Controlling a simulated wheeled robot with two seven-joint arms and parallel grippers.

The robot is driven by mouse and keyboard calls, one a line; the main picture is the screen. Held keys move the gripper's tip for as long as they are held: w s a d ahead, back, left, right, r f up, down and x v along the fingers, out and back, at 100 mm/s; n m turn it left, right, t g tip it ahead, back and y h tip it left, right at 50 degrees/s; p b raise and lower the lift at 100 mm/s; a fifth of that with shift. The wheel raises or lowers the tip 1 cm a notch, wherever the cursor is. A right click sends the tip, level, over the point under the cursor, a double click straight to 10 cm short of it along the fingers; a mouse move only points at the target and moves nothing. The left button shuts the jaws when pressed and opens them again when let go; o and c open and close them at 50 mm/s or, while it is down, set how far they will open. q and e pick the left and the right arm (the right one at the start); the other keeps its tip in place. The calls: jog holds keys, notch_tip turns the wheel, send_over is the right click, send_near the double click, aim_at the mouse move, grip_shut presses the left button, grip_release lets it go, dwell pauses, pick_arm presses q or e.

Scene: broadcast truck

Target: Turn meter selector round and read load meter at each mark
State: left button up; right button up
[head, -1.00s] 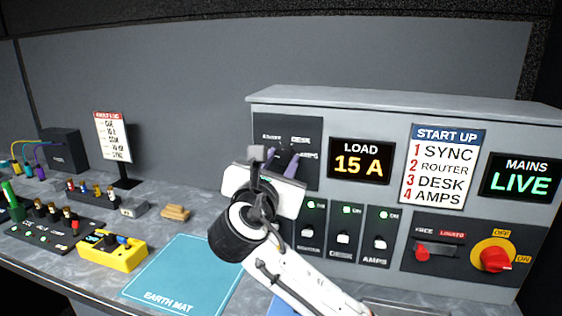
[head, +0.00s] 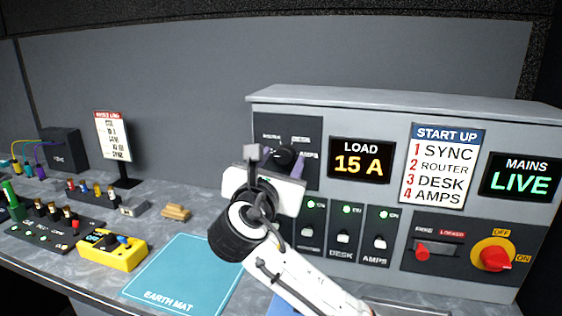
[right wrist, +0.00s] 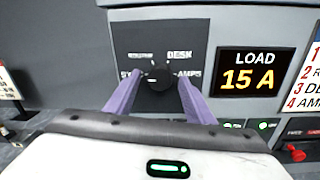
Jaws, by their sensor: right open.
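The meter selector is a round black knob (right wrist: 157,76) on a dark plate with marks around it, DESK and AMPS among them. It also shows in the head view (head: 283,156), partly behind my gripper. My right gripper (right wrist: 155,84) is open, with its purple fingers on either side of the knob; I cannot tell whether they touch it. It also shows in the head view (head: 277,160). The load meter (head: 361,161) reads 15 A, and it reads the same in the right wrist view (right wrist: 248,73). My left gripper is not in view.
Three switches, AMPS (head: 380,243) among them, sit below the meter with green lights. A red-and-yellow mains switch (head: 494,255) is at the right, under the MAINS LIVE display (head: 522,178). An earth mat (head: 180,275) and a yellow meter (head: 112,250) lie on the bench.

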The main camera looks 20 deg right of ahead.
jog(key=b+v, duration=0.1)
jog(key=v, duration=0.9)
jog(key=shift+s, duration=0.15)
jog(key=shift+a+f, duration=0.1)
